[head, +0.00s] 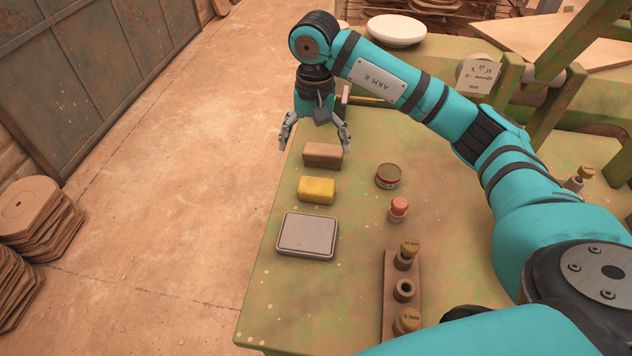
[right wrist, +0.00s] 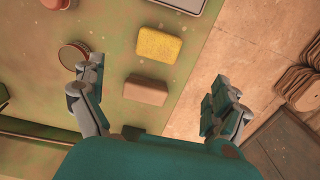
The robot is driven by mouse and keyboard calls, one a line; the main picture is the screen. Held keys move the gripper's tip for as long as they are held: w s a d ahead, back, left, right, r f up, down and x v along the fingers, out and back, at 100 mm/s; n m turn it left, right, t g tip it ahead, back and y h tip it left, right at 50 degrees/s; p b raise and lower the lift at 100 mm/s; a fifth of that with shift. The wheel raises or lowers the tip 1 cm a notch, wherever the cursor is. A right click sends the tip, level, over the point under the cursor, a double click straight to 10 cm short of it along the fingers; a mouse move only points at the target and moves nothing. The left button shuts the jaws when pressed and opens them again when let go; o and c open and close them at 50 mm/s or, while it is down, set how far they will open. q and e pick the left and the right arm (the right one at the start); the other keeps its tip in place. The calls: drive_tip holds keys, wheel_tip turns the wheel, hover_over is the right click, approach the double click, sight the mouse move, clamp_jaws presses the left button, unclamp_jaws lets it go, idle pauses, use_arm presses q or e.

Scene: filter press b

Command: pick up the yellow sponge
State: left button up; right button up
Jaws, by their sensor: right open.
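The yellow sponge (head: 316,190) lies on the green table (head: 345,260) near its left edge, between a brown block and a grey tray. It also shows in the right wrist view (right wrist: 158,44), ahead of the fingers. My right gripper (head: 314,146) is open and empty. It hangs above the table's left edge, farther back than the sponge and apart from it. In the right wrist view its two fingers (right wrist: 160,88) are spread wide, with the brown block between them in the picture. My left gripper is not in view.
The brown block (head: 322,154) sits just behind the sponge, and the grey tray (head: 307,235) just in front. To the right are a round tin (head: 388,176), a red-capped piece (head: 398,209) and a rack (head: 389,310) with yellow-topped plugs. Open floor (head: 180,190) lies left.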

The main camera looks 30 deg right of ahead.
drive_tip(key=p, duration=0.1)
hover_over(317, 184)
drive_tip(key=f, duration=0.5)
drive_tip(key=shift+s+a+f, duration=0.2)
drive_tip(key=shift+a+f, duration=0.05)
drive_tip(key=shift+f, duration=0.1)
wheel_tip(317, 184, down, 3)
drive_tip(key=shift+w, duration=0.15)
drive_tip(key=shift+f, duration=0.15)
wheel_tip(317, 184, down, 4)
drive_tip(key=shift+d+f+p, duration=0.15)
drive_tip(key=shift+f+p, duration=0.05)
drive_tip(key=shift+p, duration=0.85)
drive_tip(key=shift+f, duration=0.25)
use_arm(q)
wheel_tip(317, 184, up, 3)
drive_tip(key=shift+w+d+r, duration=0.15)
use_arm(e)
drive_tip(key=c, duration=0.9)
